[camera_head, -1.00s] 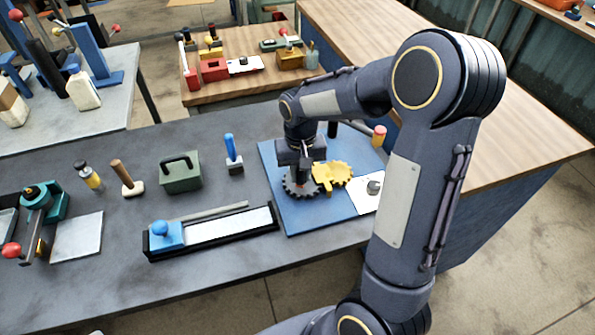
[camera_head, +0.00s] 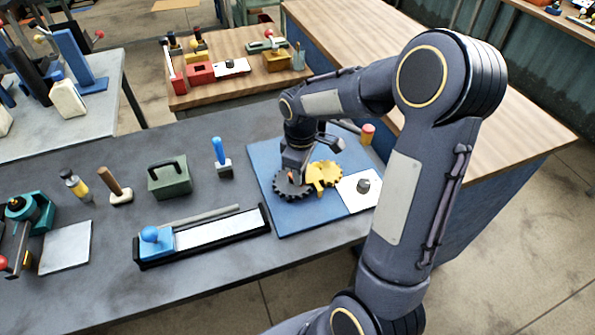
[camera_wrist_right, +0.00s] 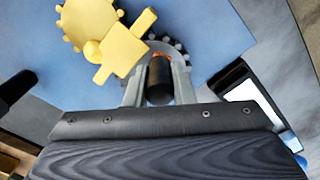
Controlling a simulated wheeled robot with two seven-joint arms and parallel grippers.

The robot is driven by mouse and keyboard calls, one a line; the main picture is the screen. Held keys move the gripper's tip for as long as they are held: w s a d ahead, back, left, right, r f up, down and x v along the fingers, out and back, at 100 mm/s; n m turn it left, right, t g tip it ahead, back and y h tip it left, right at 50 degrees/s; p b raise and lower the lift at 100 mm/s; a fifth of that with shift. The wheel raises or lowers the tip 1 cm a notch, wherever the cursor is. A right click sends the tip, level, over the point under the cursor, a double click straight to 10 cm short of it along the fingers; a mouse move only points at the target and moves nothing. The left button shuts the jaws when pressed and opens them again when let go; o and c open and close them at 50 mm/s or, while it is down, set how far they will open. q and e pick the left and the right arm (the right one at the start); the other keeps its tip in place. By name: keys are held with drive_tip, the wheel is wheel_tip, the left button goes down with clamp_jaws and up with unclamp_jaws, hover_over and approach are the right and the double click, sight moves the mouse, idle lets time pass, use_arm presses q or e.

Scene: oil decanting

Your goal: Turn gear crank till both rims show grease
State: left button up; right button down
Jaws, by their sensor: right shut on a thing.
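A dark toothed gear (camera_head: 289,187) lies on a blue board (camera_head: 290,225) and meets a yellow gear (camera_head: 326,175) on its right. My right gripper (camera_head: 296,168) is low over the dark gear. In the right wrist view its fingers (camera_wrist_right: 158,88) are shut on a black upright crank handle (camera_wrist_right: 159,80). A small orange patch (camera_wrist_right: 162,56) shows beyond the handle, where the dark gear's teeth also show; I cannot tell if it is grease. The yellow gear (camera_wrist_right: 92,22) has a blocky part on top. The gripper hides much of the dark gear. My left gripper is not in view.
A white plate with a grey knob (camera_head: 363,186) and a red-yellow cylinder (camera_head: 367,134) are at the board's right. A long black tray with a blue knobbed block (camera_head: 152,243) lies at its left. A green box (camera_head: 170,178) and a blue-handled tool (camera_head: 221,160) stand further left.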

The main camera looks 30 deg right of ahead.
drive_tip(key=n, duration=0.2)
drive_tip(key=shift+w+d+r+n, duration=0.1)
drive_tip(key=shift+w+d+n, duration=0.05)
drive_tip(key=shift+d+n, duration=0.25)
drive_tip(key=n, duration=0.2)
drive_tip(key=n+p, duration=0.1)
drive_tip(key=shift+w+d+n, duration=0.25)
drive_tip(key=shift+d+n, duration=0.05)
drive_tip(key=shift+d, duration=0.1)
drive_tip(key=n, duration=0.2)
drive_tip(key=shift+w+d+n, duration=0.25)
drive_tip(key=shift+n, duration=0.15)
drive_tip(key=shift+w+d+n+p, duration=0.15)
drive_tip(key=shift+n+p, duration=0.1)
drive_tip(key=shift+n, duration=0.4)
drive_tip(key=shift+w+n+p, duration=0.1)
drive_tip(key=shift+n+p, duration=0.15)
drive_tip(key=shift+n, duration=0.45)
drive_tip(key=shift+w+d+n+p, duration=0.15)
drive_tip(key=shift+n+p, duration=0.1)
drive_tip(key=shift+n, duration=0.4)
drive_tip(key=shift+w+a, duration=0.1)
drive_tip(key=c, duration=1.2)
unclamp_jaws()
drive_tip(key=shift+c, duration=0.2)
